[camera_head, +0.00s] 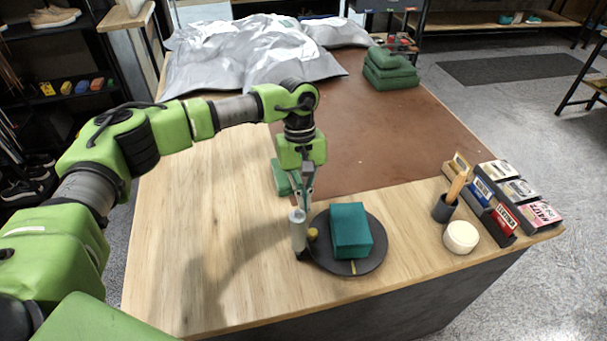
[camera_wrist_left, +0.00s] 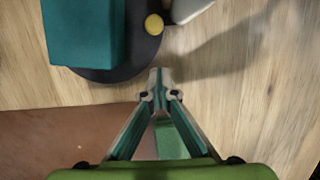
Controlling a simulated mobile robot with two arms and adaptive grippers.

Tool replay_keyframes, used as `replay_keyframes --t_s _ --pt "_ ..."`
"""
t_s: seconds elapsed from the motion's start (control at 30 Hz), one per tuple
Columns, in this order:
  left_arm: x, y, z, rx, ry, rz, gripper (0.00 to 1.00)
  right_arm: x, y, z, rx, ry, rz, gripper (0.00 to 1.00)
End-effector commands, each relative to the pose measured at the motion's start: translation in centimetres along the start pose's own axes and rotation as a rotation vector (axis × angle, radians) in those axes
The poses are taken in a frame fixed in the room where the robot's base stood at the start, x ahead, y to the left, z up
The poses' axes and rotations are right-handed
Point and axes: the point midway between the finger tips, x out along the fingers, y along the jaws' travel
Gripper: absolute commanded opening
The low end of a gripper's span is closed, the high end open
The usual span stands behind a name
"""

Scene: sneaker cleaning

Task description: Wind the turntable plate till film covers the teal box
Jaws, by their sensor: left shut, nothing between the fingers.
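The teal box (camera_head: 351,231) sits on the dark round turntable plate (camera_head: 376,258); its top and front look bare teal. In the left wrist view the box (camera_wrist_left: 85,32) is at upper left, on the plate (camera_wrist_left: 140,58). A yellow knob (camera_head: 312,233) is on the plate's left edge; it also shows in the wrist view (camera_wrist_left: 154,24). A pale upright film roll (camera_head: 298,232) stands just left of the plate. My left gripper (camera_head: 304,203) points down behind the roll and knob. Its fingertips (camera_wrist_left: 158,76) are together and empty, apart from the knob. My right gripper is out of view.
A green item (camera_head: 281,178) lies behind my left gripper. A brush cup (camera_head: 445,208), a round white tub (camera_head: 460,237) and boxes (camera_head: 504,222) stand at right. Green folded cloths (camera_head: 389,70) and silvery sheeting (camera_head: 250,55) lie at the back. The wooden tabletop (camera_head: 190,240) at left is clear.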

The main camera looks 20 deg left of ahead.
Motion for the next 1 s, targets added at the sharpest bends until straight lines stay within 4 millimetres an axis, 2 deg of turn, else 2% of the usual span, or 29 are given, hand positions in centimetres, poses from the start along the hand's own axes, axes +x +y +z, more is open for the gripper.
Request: replay_keyframes --t_s 0.03,0.1,0.33,0.73,1.0 --pt "-0.4 0.0 1.1 0.006 -0.002 -0.001 0.00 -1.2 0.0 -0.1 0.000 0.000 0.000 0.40" --pt "-0.1 0.0 2.1 0.005 -0.002 0.000 0.00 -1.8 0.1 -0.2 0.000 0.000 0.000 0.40" --pt "0.8 0.1 3.7 0.002 -0.001 0.001 0.00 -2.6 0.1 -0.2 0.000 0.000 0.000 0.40" --pt "1.0 0.1 3.8 0.001 -0.001 0.002 0.00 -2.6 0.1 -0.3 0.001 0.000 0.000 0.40" --pt "1.6 -0.5 4.8 0.001 0.000 0.002 0.00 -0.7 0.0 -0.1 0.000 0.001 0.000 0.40"
